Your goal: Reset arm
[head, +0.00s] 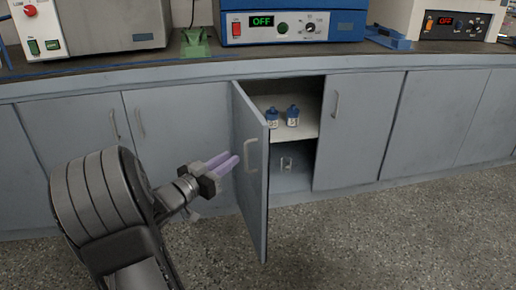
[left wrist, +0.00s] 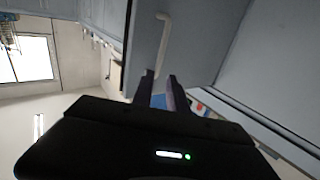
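My left gripper (head: 229,162) is in front of the open cabinet door, to its left in the head view. Its two purple fingers point toward the door and hold nothing that I can see. In the left wrist view the fingers (left wrist: 160,80) stand apart with a gap between them. The grey door (head: 250,195) stands swung out from the cabinet, with its handle (head: 252,155) near the fingertips. A handle (left wrist: 163,35) also shows beyond the fingers in the left wrist view. My right gripper is in neither view.
Two blue-and-white bottles (head: 292,116) stand on the white shelf (head: 309,124) inside the open cabinet. Shut cabinet doors (head: 362,130) lie on both sides. Lab devices, including a blue one reading OFF (head: 285,24), stand on the countertop (head: 190,64). The speckled floor (head: 370,230) at right is clear.

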